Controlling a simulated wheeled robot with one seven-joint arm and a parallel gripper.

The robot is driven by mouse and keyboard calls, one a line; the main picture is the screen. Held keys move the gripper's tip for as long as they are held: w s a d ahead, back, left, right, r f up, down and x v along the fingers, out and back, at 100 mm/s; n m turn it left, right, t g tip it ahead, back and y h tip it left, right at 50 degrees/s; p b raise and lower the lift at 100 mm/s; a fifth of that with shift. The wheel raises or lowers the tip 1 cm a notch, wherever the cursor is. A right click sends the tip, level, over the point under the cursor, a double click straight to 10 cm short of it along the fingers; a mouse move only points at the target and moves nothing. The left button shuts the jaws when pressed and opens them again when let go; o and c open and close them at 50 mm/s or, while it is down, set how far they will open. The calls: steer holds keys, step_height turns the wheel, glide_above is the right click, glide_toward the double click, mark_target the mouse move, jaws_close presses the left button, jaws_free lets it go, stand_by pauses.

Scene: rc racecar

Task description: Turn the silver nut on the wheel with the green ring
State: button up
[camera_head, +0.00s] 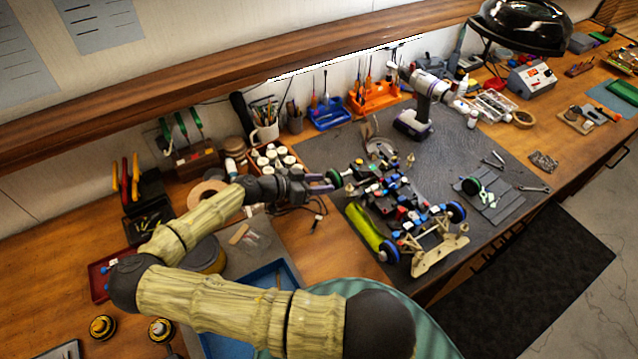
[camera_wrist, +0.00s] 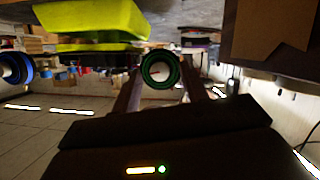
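The wheel with the green ring (camera_head: 333,177) is on the near left corner of the RC car chassis (camera_head: 400,195). In the wrist view, the green ring (camera_wrist: 160,56) faces me, with a pale hub (camera_wrist: 158,73) inside it. The silver nut is too small and dim to make out clearly. My gripper (camera_head: 322,184) is beside this wheel in the head view. In the wrist view, its fingers (camera_wrist: 163,92) are apart, one on each side below the ring, with nothing seen held between them. I cannot tell whether they touch the wheel.
A power drill (camera_head: 424,95) stands behind the car. White-capped bottles (camera_head: 275,158) crowd the area behind my gripper.

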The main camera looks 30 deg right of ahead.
steer(key=s+b+v, duration=0.1)
steer(key=b+v, duration=0.4)
steer(key=v, duration=1.2)
steer(key=shift+w+a, duration=0.25)
steer(key=shift+w, duration=0.25)
steer(key=shift+d, duration=0.1)
